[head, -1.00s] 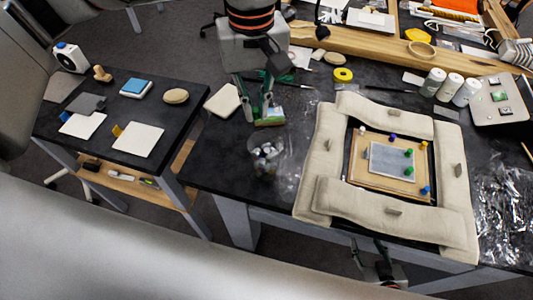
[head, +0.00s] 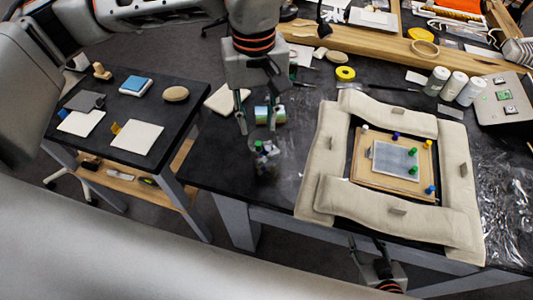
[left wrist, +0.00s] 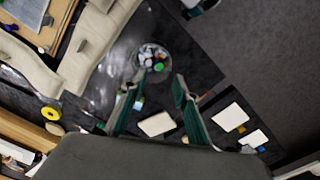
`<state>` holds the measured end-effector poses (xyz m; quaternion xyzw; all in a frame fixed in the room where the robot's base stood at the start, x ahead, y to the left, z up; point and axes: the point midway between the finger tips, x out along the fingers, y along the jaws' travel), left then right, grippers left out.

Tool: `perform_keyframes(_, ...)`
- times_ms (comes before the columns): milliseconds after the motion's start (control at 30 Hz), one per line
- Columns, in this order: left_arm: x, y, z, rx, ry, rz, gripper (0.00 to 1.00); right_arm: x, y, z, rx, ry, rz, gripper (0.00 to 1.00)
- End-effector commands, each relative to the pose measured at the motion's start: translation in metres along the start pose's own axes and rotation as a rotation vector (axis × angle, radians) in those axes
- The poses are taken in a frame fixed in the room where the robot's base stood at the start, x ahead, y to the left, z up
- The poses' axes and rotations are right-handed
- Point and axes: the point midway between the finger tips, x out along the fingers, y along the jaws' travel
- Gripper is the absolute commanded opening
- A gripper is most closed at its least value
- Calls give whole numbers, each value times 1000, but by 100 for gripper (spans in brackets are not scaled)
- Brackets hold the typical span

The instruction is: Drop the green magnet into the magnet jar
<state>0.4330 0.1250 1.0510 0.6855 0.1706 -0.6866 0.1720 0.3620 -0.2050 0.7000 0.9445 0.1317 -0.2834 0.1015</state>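The magnet jar (head: 267,167) is a clear container at the table's left front, holding several small pale and dark pieces. A green magnet (left wrist: 159,67) lies on top inside its rim, and it also shows in the head view (head: 258,146). My left gripper (head: 256,130) is just above and behind the jar, fingers apart, with nothing between them; in the left wrist view the jar lies just past its fingertips. Two other green magnets (head: 413,152) are on the grey plate of the framed board. My right gripper (head: 367,245) is at the table's front edge, open and empty.
Beige padded cushions (head: 318,160) surround the board (head: 360,170). A blue-green block (head: 277,114) stands behind the jar, close to my left fingers. White bottles (head: 452,86) stand at right. A side table (head: 180,123) with cards is at left.

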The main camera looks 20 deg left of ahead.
Motion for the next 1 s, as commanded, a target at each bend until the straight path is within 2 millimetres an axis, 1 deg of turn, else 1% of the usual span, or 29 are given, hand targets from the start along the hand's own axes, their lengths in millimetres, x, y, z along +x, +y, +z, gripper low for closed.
perform_keyframes(233,-1,0,0,0,1,0,30,0,4,2,-5,-4,5,40)
perform_keyframes(367,-11,1,-1,0,4,2,30,0,3,1,-3,-3,4,40)
perform_keyframes(467,-27,1,-1,0,6,3,30,0,2,1,-2,-2,3,40)
perform_keyframes(700,-76,1,-1,-2,5,3,30,0,2,1,-1,-2,2,40)
perform_keyframes(800,-94,1,-1,-2,5,3,30,0,2,1,-1,-2,2,40)
perform_keyframes(900,-107,0,-1,-1,3,1,30,0,1,1,-1,-2,2,40)
perform_keyframes(1000,-116,0,0,-1,1,0,30,0,1,1,-1,-2,2,40)
